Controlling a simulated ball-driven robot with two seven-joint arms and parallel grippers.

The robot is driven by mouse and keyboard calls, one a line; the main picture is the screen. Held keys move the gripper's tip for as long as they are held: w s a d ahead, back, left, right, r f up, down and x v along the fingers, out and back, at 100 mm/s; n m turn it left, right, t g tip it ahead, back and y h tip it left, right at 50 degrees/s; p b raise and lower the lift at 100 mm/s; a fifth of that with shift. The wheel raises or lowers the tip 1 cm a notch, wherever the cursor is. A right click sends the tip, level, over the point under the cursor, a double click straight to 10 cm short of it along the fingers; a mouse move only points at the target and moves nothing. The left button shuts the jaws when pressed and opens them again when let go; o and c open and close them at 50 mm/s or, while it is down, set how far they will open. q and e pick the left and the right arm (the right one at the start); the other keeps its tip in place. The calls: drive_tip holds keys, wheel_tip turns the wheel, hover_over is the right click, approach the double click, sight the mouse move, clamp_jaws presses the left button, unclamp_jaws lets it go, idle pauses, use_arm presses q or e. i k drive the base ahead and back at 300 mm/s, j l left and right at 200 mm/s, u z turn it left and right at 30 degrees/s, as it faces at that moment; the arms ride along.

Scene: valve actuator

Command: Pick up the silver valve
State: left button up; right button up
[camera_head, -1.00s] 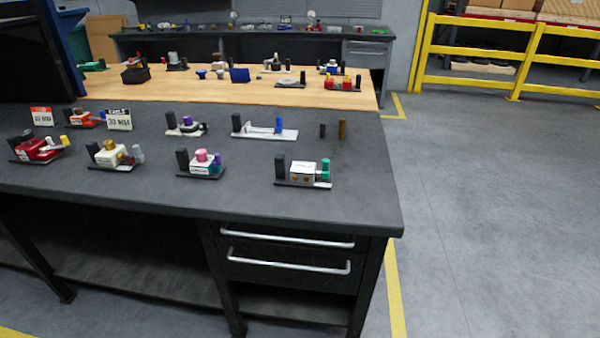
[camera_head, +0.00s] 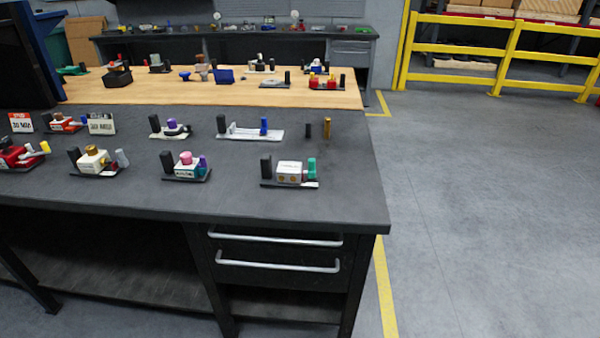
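Several small valve assemblies stand on the dark front workbench (camera_head: 330,205). I cannot tell for certain which one is the silver valve. A pale, silver-white block valve (camera_head: 290,172) with brass-coloured spots, a black post and a teal post sits near the front right of the bench. A cream valve (camera_head: 93,160) with a gold cap has a silver-grey cylinder (camera_head: 122,158) at its right, in the front row further left. Neither of my grippers is in view.
A dark monitor (camera_head: 22,60) blocks the back left. Open floor (camera_head: 480,210) lies to the right.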

sight(288, 174)
drive_tip(key=i+j, duration=0.15)
drive_tip(key=i, duration=0.35)
drive_tip(key=i+j, duration=0.2)
drive_tip(key=i, duration=0.25)
